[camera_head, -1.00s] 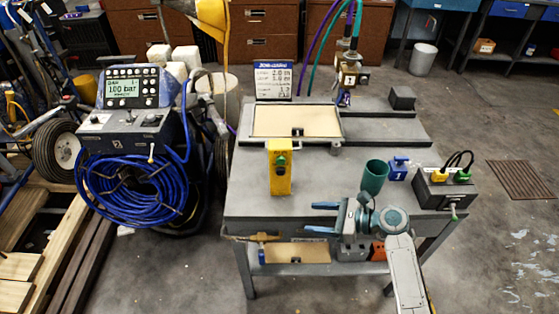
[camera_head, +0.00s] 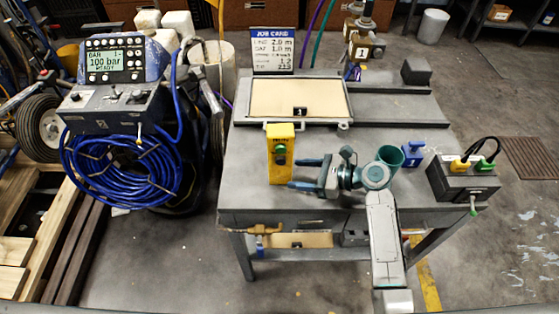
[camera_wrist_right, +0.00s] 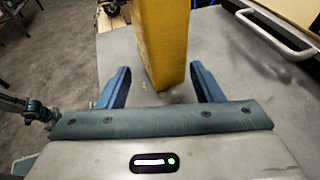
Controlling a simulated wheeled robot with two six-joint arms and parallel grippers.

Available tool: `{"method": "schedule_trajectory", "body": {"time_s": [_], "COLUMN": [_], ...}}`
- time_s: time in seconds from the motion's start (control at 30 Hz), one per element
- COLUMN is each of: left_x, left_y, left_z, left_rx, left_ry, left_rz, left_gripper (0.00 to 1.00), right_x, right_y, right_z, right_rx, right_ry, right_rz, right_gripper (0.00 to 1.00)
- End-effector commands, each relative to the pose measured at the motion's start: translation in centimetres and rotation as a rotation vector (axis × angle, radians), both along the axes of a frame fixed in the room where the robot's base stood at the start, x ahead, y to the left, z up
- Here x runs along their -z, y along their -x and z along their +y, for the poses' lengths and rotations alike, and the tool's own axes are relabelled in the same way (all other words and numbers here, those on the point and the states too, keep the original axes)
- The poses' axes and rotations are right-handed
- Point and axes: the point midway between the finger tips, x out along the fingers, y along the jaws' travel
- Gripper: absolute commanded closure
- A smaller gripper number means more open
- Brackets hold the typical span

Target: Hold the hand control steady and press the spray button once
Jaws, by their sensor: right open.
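The hand control is a yellow upright box (camera_head: 281,162) with a green button (camera_head: 280,150) on its front, standing near the table's front left. My right gripper (camera_head: 298,174) is open, its blue fingers pointing left at the box's right side. In the right wrist view the yellow box (camera_wrist_right: 163,45) stands between the lines of the two spread fingers, close to the tips. Gaps show on both sides, and the fingers are not closed on it. The button does not show there. My left gripper does not show in the head view.
A teal cup (camera_head: 389,156) and a small blue item (camera_head: 412,153) stand behind my right wrist. A dark box with plugs (camera_head: 464,179) is at the right edge. A framed tan panel (camera_head: 325,98) lies behind the hand control. The striper's display (camera_head: 116,62) reads 100 bar.

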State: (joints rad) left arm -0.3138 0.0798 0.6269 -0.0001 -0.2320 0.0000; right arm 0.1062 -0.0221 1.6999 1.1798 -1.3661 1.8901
Motion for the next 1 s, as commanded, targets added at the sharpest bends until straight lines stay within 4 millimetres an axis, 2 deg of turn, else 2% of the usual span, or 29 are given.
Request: {"method": "schedule_trajectory", "body": {"time_s": [0.03,0.07,0.13,0.33,0.63,0.8,0.93,0.97,1.0], "left_x": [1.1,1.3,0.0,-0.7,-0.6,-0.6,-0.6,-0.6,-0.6], "left_y": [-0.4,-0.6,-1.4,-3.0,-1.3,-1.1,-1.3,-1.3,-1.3], "left_z": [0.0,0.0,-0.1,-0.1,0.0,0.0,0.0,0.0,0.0], "left_rx": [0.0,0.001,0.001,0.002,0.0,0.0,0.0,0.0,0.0], "left_ry": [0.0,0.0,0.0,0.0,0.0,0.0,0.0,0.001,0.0], "left_rz": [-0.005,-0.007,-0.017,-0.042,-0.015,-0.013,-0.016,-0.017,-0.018], "left_gripper": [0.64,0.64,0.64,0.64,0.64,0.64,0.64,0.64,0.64], "right_x": [0.7,0.8,0.3,1.0,1.5,1.5,1.5,1.5,1.5], "right_y": [-0.2,-0.4,-0.6,-1.2,-1.5,-1.5,-1.5,-1.5,-1.5], "right_z": [0.8,1.2,2.1,3.9,4.8,4.7,4.7,4.7,4.7], "right_rx": [0.0,0.0,0.001,-0.001,0.0,0.0,0.0,0.0,0.0], "right_ry": [-0.004,-0.004,-0.003,-0.001,0.0,0.0,0.0,0.0,0.0], "right_rz": [-0.002,-0.002,0.002,0.0,-0.001,-0.001,-0.001,-0.001,-0.001], "right_gripper": [0.4,0.4,0.4,0.4,0.4,0.4,0.66,0.71,0.71]}}
